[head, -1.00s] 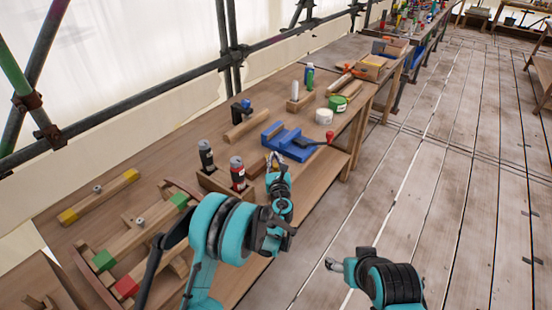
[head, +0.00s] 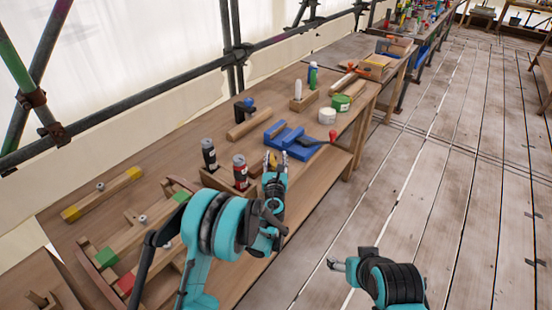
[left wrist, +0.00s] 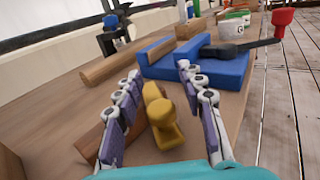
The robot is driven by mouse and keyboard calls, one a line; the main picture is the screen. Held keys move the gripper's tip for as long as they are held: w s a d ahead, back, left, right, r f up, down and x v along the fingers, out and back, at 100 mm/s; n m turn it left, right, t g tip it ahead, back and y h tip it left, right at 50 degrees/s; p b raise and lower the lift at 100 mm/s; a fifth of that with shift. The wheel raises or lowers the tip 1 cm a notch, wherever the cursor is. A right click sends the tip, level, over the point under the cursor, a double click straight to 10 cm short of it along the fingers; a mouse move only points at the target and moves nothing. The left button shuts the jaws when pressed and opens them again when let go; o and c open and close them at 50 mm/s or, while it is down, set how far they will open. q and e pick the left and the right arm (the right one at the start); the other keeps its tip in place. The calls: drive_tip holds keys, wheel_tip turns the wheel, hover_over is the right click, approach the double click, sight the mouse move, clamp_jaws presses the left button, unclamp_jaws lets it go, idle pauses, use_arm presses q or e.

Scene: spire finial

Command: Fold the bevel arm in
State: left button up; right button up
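My left gripper (head: 275,160) is over the near edge of the bench, just in front of the blue vise. In the left wrist view its two fingers (left wrist: 157,75) stand apart. A yellow, brass-like piece (left wrist: 163,125) lies between and below them, next to a brown wooden bar (left wrist: 95,142); these look like parts of the bevel, but I cannot tell its arm or the angle clearly. In the head view my gripper largely hides them. My right gripper (head: 335,265) hangs over the floor, away from the bench; its finger opening is too small to tell.
The blue vise (head: 290,141) with a red-knobbed handle is just beyond. Two cans stand left of the gripper, one black (head: 209,154), one red (head: 240,172), in a wooden holder. A white tub (head: 327,115) and a green roll (head: 341,102) are farther back.

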use_arm(q)
drive_tip(key=s, duration=0.7)
drive_tip(key=shift+s+a, duration=0.1)
drive_tip(key=shift+s, duration=0.15)
